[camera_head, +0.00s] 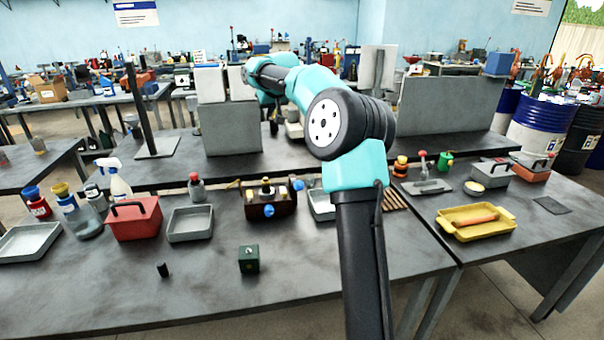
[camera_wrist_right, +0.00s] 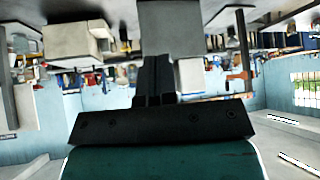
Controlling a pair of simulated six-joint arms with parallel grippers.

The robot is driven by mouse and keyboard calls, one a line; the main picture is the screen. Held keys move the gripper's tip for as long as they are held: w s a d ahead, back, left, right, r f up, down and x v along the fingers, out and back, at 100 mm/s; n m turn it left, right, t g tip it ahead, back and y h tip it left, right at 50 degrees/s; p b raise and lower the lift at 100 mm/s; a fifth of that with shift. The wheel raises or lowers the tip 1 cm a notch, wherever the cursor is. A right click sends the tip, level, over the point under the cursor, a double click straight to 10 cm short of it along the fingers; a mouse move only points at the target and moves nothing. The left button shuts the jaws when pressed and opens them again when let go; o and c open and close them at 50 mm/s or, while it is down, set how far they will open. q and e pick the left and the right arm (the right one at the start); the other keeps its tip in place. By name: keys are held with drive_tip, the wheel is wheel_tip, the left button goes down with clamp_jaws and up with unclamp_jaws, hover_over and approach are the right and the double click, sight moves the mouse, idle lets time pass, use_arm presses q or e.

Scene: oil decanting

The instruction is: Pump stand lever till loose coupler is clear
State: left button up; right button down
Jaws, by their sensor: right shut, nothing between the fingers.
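My right arm rises from the bottom of the head view and reaches back over the table; its fingers cannot be made out clearly there. In the right wrist view, my right gripper (camera_wrist_right: 153,62) is shut and empty, with the room appearing upside down behind it. A brown fixture (camera_head: 268,207) with fittings and a blue knob stands left of my arm. A flat stand with an upright red-tipped lever (camera_head: 424,166) sits on the right table. I cannot tell for sure which is the task's stand. No coupler can be identified with certainty. My left gripper is not in view.
A dark green block (camera_head: 249,260) and a small black cylinder (camera_head: 162,270) stand on the front table. A red toolbox (camera_head: 134,222), grey trays (camera_head: 190,224) and bottles line the left. A yellow tray (camera_head: 476,232) sits right.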

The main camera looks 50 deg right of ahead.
drive_tip(key=s+d+r+m+h, duration=0.1)
drive_tip(key=s+d+r, duration=0.2)
drive_tip(key=s+d, duration=0.15)
drive_tip(key=s+d+r+g, duration=0.1)
drive_tip(key=s+d+r, duration=0.15)
drive_tip(key=s, duration=0.35)
drive_tip(key=s+d+r+m+h, duration=0.1)
drive_tip(key=s+d+r, duration=0.25)
drive_tip(key=s, duration=0.25)
drive_tip(key=w+a+f+g+y, duration=0.1)
drive_tip(key=a+f+g+y, duration=0.1)
drive_tip(key=f, duration=0.6)
drive_tip(key=a+f+m+g+y, duration=0.1)
drive_tip(key=a+f+g+y, duration=0.1)
drive_tip(key=f, duration=0.6)
drive_tip(key=shift+w+a+f+y, duration=0.3)
drive_tip(key=shift+w+a+y, duration=0.05)
drive_tip(key=shift+a+y, duration=0.25)
approach(297, 183)
drive_tip(key=w+d+f, duration=0.2)
drive_tip(key=d+f, duration=0.1)
drive_tip(key=d, duration=0.2)
drive_tip(key=a+f, duration=0.1)
drive_tip(key=f, duration=0.1)
drive_tip(key=a+f, duration=0.1)
drive_tip(key=shift+a+f, duration=0.15)
drive_tip(key=shift+f, duration=0.2)
drive_tip(key=shift+a, duration=0.15)
